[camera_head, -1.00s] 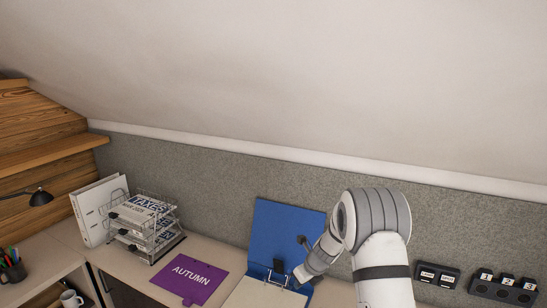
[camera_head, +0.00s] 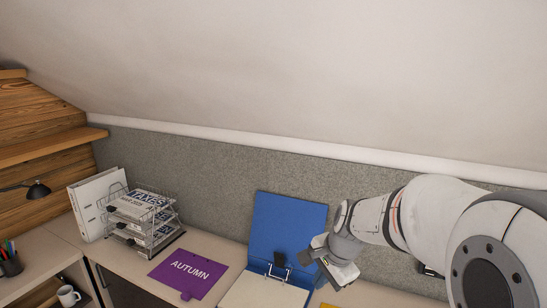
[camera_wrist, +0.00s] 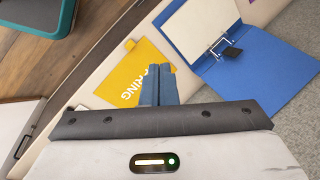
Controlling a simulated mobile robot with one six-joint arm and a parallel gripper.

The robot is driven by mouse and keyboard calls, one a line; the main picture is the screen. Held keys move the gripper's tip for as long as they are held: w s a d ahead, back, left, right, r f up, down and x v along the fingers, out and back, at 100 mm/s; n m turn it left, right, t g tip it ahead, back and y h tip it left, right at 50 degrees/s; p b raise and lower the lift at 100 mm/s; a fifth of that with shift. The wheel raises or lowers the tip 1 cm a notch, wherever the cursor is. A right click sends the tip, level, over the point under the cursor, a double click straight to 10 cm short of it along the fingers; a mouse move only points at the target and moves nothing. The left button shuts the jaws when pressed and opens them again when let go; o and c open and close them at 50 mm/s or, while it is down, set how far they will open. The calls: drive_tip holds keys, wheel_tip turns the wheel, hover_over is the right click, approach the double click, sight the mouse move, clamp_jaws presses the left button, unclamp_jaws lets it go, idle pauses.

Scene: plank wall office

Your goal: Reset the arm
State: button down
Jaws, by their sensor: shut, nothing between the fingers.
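My arm (camera_head: 400,215) reaches in from the right over the desk. My gripper (camera_head: 328,268) hangs just right of the open blue binder (camera_head: 287,232). In the wrist view the gripper's two fingers (camera_wrist: 158,80) are together with nothing between them. Their tips overlap the yellow card (camera_wrist: 133,82) in the picture; the gap to it cannot be judged. The binder (camera_wrist: 265,70) lies apart, to the right of the fingers there, with paper and a metal ring clip inside.
A purple AUTUMN folder (camera_head: 188,268) lies left of the binder. A wire tray rack (camera_head: 172,232) with papers and a white binder (camera_head: 92,205) stand further left. A grey panel (camera_head: 225,175) backs the desk. A mug (camera_head: 68,296) sits lower left.

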drive_tip(key=s+d+n+h+b, duration=0.2)
drive_tip(key=s+n, duration=1)
drive_tip(key=s, duration=0.6)
drive_tip(key=shift+s+d+h+b, duration=0.35)
drive_tip(key=shift+d+b, duration=0.2)
drive_tip(key=shift+d, duration=0.55)
